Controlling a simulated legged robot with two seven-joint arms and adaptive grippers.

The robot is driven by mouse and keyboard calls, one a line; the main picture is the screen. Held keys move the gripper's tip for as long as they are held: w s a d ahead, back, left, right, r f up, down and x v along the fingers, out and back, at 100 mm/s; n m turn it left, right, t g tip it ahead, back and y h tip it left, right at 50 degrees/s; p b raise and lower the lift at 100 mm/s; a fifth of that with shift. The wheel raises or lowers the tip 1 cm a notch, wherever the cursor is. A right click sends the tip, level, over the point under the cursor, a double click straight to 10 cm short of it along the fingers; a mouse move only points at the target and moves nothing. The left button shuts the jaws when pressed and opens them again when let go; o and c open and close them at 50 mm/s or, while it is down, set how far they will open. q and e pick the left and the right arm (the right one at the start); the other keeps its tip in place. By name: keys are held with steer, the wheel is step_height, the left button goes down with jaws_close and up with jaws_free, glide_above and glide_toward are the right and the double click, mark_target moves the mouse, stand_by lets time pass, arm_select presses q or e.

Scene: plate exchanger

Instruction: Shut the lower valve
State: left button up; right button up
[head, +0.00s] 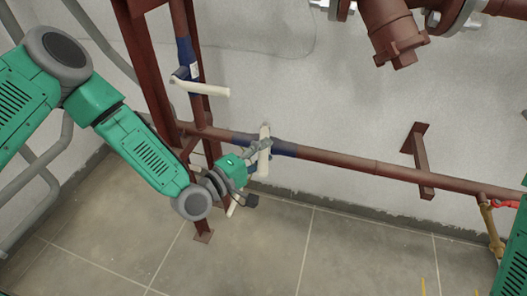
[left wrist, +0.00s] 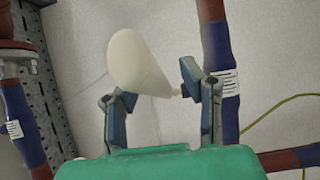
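A blue valve section (head: 284,149) sits on the low horizontal red pipe, with a pale handle (head: 264,140) standing roughly upright across it. My left gripper (head: 256,150) is at this handle in the head view. In the left wrist view its two fingers (left wrist: 157,84) are apart, with the rounded pale handle (left wrist: 138,60) between and beyond them. I cannot tell whether either finger touches it. A blue, labelled pipe section (left wrist: 222,70) is just right of the fingers. Another pale handle (head: 232,206) shows partly behind my gripper. My right gripper is not in view.
A higher blue valve (head: 186,58) with a pale sideways handle (head: 203,88) is on the vertical pipe. Red frame posts (head: 150,60) stand close behind my left arm. A red bracket (head: 421,165) is right along the wall.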

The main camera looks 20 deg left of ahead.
arm_select(q)
steer(key=shift+d, duration=0.1)
jaws_close()
steer(key=shift+s+a+m+g+h+b, duration=0.15)
steer(key=shift+a+m+g+h+b, duration=0.7)
steer(key=shift+a+m+g+h, duration=0.9)
steer(key=shift+t+h, duration=0.25)
steer(key=shift+c, duration=0.3)
jaws_free()
steer(key=shift+a+f, duration=0.1)
steer(key=shift+o, duration=0.7)
steer(key=shift+a, duration=0.2)
